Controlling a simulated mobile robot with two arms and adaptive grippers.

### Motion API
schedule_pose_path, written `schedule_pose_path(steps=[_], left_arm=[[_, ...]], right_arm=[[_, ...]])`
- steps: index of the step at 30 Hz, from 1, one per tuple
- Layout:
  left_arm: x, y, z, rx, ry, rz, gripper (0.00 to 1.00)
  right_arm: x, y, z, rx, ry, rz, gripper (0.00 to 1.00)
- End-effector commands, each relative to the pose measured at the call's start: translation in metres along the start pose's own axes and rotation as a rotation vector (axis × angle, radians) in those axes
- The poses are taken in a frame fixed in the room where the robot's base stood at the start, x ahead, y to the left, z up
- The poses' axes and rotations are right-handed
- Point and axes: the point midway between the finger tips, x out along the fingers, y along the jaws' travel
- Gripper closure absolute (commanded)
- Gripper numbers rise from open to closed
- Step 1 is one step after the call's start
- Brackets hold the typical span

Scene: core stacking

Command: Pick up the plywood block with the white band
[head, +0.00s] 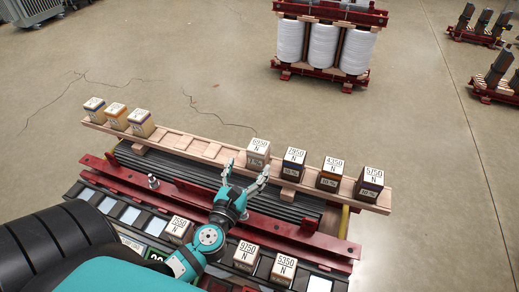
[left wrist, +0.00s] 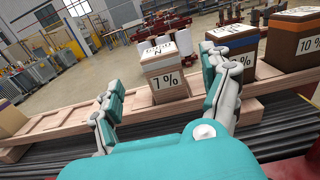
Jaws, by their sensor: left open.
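The plywood block (head: 259,153) with a pale band stands upright in the wooden rack (head: 205,149), its top marked 6950 N. In the left wrist view the block (left wrist: 164,77) shows a percent label on its near face. My left gripper (head: 246,178) is open and empty, just on the near side of this block. In the left wrist view my left gripper's fingers (left wrist: 165,95) are spread, with the block showing between and beyond them. I cannot tell whether either finger touches it. My right gripper is not in view.
Blocks marked 7950 (head: 293,164), 4350 (head: 330,176) and 5150 (head: 370,184) stand to the right in the rack. Three blocks (head: 116,116) stand at its left end. Empty slots lie between. Blocks 7550 (head: 180,230), 9250 (head: 246,256) and 5350 (head: 284,269) stand nearer.

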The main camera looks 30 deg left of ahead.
Motion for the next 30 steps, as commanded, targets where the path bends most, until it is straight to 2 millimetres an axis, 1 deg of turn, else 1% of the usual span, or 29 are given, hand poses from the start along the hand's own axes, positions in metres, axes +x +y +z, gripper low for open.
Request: schedule_pose_path(steps=[1,3,6,9,11,15,19,22,29,30], left_arm=[[0.011,0.000,0.004,0.001,-0.002,-0.001,0.19],[0.022,-0.001,0.002,0.001,-0.001,-0.001,0.19],[0.032,-0.001,0.001,0.001,0.000,-0.001,0.19],[0.037,0.000,0.000,0.000,0.001,-0.001,0.19],[0.042,0.000,0.001,0.001,0.000,-0.001,0.19],[0.063,0.000,0.002,0.001,-0.001,0.000,0.19],[0.081,0.000,0.000,0.002,-0.001,-0.001,0.19],[0.087,0.000,-0.001,0.001,0.000,0.000,0.19],[0.088,0.000,-0.002,0.000,0.001,-0.001,0.19],[0.088,0.000,-0.002,0.000,0.001,-0.001,0.24]], right_arm=[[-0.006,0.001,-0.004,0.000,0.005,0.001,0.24],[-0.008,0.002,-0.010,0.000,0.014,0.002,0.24],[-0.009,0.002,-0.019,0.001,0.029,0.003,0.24],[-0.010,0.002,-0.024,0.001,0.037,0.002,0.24],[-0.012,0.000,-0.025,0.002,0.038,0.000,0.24],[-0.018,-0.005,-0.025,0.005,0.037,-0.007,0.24],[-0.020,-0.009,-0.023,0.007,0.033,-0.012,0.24],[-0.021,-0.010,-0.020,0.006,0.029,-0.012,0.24],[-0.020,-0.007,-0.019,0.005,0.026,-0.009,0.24],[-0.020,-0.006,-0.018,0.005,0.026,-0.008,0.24]])
